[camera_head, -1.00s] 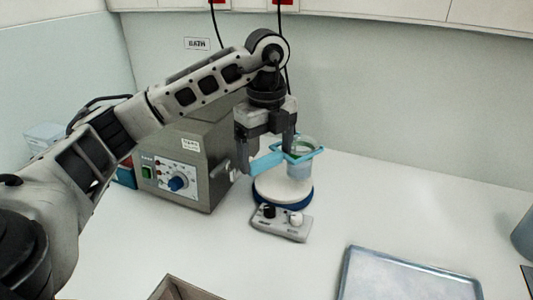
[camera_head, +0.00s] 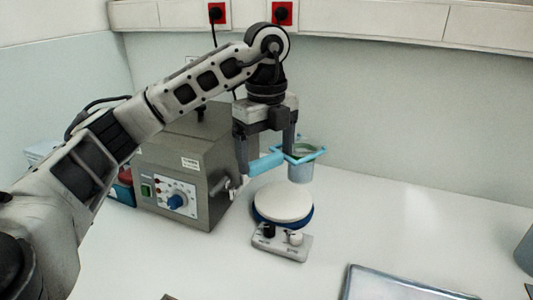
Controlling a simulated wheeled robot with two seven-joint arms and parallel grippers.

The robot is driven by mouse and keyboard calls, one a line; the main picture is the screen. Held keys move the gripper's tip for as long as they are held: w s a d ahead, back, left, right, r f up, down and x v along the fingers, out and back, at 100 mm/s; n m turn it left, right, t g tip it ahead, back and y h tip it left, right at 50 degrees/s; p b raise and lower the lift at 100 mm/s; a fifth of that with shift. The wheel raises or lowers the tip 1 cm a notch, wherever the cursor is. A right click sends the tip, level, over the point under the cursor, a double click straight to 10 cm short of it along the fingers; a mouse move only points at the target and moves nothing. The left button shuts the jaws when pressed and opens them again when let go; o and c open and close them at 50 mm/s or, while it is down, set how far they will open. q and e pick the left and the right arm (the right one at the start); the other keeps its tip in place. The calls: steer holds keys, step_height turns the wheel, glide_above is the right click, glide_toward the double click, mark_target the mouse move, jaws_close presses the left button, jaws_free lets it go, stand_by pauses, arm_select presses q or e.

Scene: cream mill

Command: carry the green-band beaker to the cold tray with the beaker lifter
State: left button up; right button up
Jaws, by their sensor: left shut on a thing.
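My left gripper (camera_head: 266,157) is shut on the light-blue handle of the beaker lifter (camera_head: 264,164). The lifter's square frame is around the upper part of the beaker (camera_head: 300,173), which looks upright. The beaker hangs in the frame over the back right of the stirrer's white plate (camera_head: 284,200), seemingly clear of it. A dull green tint shows near its rim; I cannot make out the band clearly. The metal tray (camera_head: 390,286) lies at the bottom right, partly cut off by the picture edge. My right gripper is not in view.
A grey bath unit (camera_head: 185,165) with a blue knob stands left of the stirrer, close to my left gripper. The stirrer's control box (camera_head: 282,243) is in front of the plate. A grey container (camera_head: 525,250) stands at the right edge. The bench between stirrer and tray is clear.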

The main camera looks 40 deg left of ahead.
arm_select(q)
steer(key=shift+d, duration=0.1)
stand_by(0.5)
steer(key=s+d+f, duration=0.1)
steer(key=s+d, duration=0.2)
steer(key=d, duration=0.7)
steer(key=s+d+f, duration=0.2)
steer(key=s+d, duration=0.2)
steer(key=d, duration=0.6)
steer(key=shift+d, duration=0.3)
stand_by(2.0)
steer(key=shift+s+d+f+b, duration=0.15)
steer(key=shift+s+d, duration=0.1)
steer(key=shift+d, duration=0.6)
steer(key=shift+s+d+f+b, duration=0.1)
steer(key=shift+s+d+f, duration=0.15)
steer(key=shift+d, duration=0.6)
steer(key=shift+s+d+f+b, duration=0.1)
steer(key=shift+s+d, duration=0.2)
steer(key=shift+d, duration=0.65)
steer(key=d, duration=0.1)
steer(key=s+d, duration=0.1)
steer(key=d, duration=0.1)
steer(key=d+f, duration=0.1)
steer(key=d, duration=0.1)
steer(key=shift+s+b, duration=0.3)
steer(key=shift+s, duration=0.05)
steer(key=shift+f, duration=0.1)
